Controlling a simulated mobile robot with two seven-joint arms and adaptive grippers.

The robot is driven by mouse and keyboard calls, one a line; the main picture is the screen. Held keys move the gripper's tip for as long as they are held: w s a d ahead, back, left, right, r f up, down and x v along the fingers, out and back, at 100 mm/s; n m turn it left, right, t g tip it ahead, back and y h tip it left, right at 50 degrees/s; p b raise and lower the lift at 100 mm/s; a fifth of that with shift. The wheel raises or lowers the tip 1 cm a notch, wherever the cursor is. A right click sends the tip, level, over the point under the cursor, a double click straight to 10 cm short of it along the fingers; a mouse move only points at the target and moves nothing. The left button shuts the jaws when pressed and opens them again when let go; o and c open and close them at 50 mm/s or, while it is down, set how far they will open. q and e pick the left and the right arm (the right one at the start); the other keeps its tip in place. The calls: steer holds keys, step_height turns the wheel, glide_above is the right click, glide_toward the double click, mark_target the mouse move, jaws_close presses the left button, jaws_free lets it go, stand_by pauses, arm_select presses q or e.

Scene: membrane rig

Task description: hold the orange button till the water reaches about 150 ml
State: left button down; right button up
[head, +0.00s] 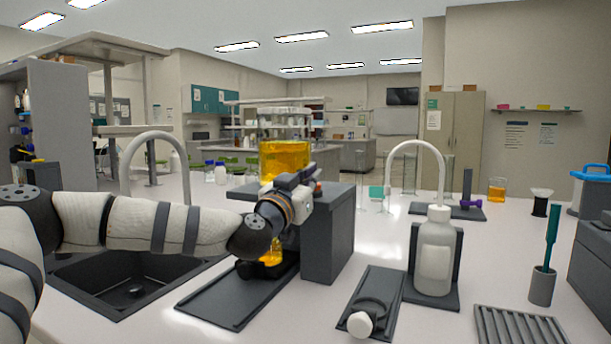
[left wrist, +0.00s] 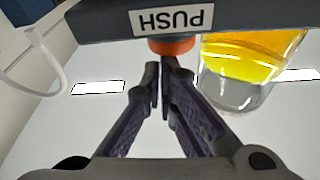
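The orange button (left wrist: 172,46) sticks out from a dark panel below an upside-down PUSH label (left wrist: 172,20) in the left wrist view. My left gripper (left wrist: 163,70) is shut and empty. Its fingertips are at the button's face; I cannot tell whether they touch it. In the head view my left gripper (head: 298,180) is over the dark rig block (head: 328,238) and hides the button. A large clear vessel of yellow liquid (head: 284,158) stands behind it, and a vessel of yellow liquid (left wrist: 245,62) shows beside the button. A smaller yellow vessel (head: 271,256) is partly hidden below my arm. No scale is readable.
A sink (head: 125,285) lies at left, below my arm. A dark tray (head: 232,303) extends forward from the rig. A white wash bottle (head: 434,255), a dark stand with a white knob (head: 360,324) and a ribbed grey mat (head: 518,328) are at right.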

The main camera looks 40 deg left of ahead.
arm_select(q)
steer(key=r, duration=0.1)
steer(key=r+p, duration=0.1)
steer(key=r, duration=0.1)
steer(key=r+p, duration=0.1)
steer(key=shift+s+r, duration=0.25)
steer(key=shift+r, duration=0.1)
steer(key=f+v, duration=0.1)
steer(key=v, duration=0.8)
steer(key=shift+d, duration=0.3)
arm_select(e)
steer(key=shift+t, duration=0.7)
steer(key=shift+w+d+r, duration=0.1)
steer(key=shift+w+r, duration=0.7)
steer(key=shift+w, duration=0.25)
steer(key=shift+w+r, duration=0.75)
steer(key=shift+w, duration=0.3)
